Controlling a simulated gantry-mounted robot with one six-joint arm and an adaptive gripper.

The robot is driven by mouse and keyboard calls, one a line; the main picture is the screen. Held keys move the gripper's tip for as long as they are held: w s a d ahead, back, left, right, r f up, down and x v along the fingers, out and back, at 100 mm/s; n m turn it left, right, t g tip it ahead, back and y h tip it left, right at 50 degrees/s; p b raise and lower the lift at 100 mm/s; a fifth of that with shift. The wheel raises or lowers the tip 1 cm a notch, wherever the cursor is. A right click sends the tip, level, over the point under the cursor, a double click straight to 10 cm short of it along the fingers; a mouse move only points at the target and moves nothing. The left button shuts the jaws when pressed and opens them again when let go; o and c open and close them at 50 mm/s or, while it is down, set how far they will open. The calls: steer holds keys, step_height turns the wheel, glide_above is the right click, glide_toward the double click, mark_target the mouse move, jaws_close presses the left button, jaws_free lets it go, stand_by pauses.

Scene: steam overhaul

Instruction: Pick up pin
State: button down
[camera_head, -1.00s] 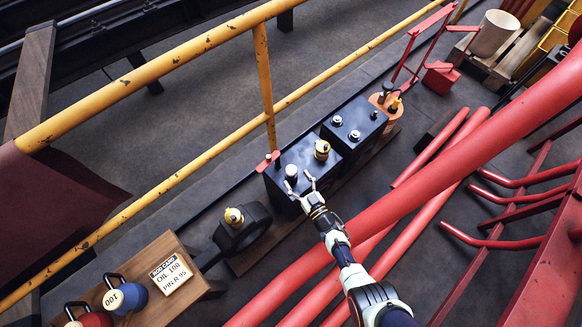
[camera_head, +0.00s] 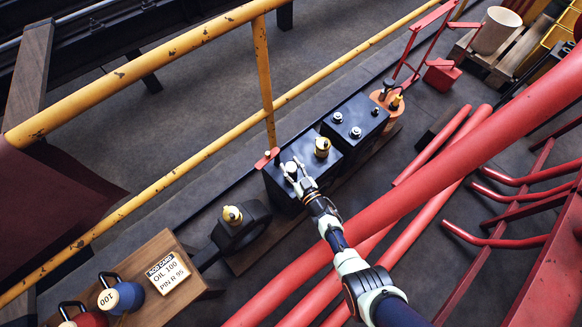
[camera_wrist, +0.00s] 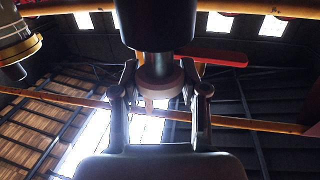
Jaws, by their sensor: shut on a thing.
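A pin (camera_head: 291,170) with a pale, silvery top stands at the left part of the near black box (camera_head: 280,195). My gripper (camera_head: 292,166) reaches it from the lower right, with a finger on either side of its top. In the wrist view, my gripper (camera_wrist: 159,92) is shut on the pin (camera_wrist: 158,66), which shows there as a dark stepped cylinder with a narrower neck and a pinkish disc. I cannot tell whether the pin still sits in the box.
A yellow railing (camera_head: 262,65) passes behind. Thick red pipes (camera_head: 400,205) lie in front.

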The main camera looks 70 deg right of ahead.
steer(key=shift+r, duration=0.15)
step_height(320, 180, up, 10)
steer(key=p, duration=0.8)
stand_by(0.8)
